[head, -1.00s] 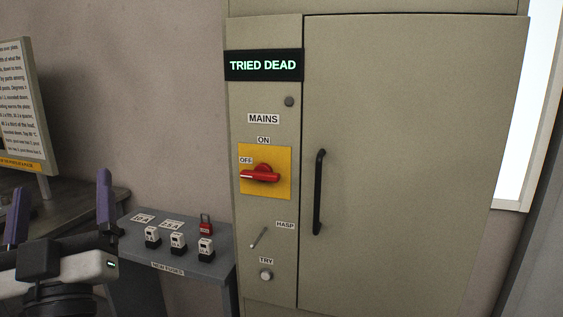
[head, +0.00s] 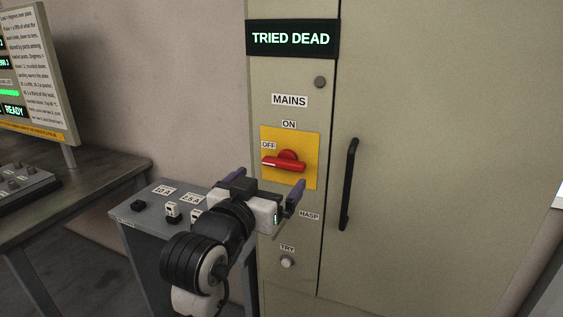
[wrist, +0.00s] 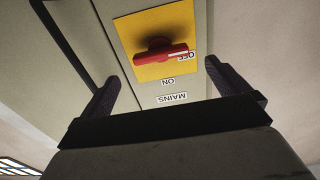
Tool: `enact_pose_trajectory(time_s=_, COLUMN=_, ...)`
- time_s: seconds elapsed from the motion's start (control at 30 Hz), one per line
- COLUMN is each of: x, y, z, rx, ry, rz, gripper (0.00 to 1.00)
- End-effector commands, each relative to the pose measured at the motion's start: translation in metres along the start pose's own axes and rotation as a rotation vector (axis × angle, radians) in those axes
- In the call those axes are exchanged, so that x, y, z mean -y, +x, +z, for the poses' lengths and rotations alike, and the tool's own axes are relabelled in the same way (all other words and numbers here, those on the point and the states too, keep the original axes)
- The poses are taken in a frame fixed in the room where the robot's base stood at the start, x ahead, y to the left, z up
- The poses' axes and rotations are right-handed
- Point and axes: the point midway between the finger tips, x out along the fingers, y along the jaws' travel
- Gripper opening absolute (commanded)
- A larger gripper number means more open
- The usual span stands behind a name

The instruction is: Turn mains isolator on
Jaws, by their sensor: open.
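The mains isolator is a red rotary handle (head: 285,161) on a yellow plate (head: 310,175) on the beige cabinet front. The handle lies nearly level, its marked end at the left by the OFF label (head: 268,145). The ON label (head: 289,125) is above it. My gripper (head: 263,183) is open and empty, in front of the panel just below the handle in the head view. In the wrist view the handle (wrist: 160,54) appears upside down, beyond and between my spread fingers (wrist: 163,82), apart from them. My gripper hides the hasp lever in the head view.
A lit TRIED DEAD sign (head: 291,39) is above the switch. A TRY button (head: 288,263) is below it. A black door handle (head: 349,184) stands out at the right. A grey fuse shelf (head: 133,213) is at the lower left, partly behind my arm.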

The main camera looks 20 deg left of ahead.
Motion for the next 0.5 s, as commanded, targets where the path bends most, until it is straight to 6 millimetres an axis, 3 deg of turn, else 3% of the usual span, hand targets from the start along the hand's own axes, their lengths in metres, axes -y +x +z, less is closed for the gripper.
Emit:
enact_pose_trajectory(time_s=0.2, x=-0.001, y=0.043, z=-0.002, rx=0.002, ry=0.0, rz=0.001, gripper=1.0)
enact_pose_trajectory(time_s=0.5, x=0.0, y=0.067, z=0.0, rx=0.0, ry=0.0, rz=-0.001, gripper=1.0)
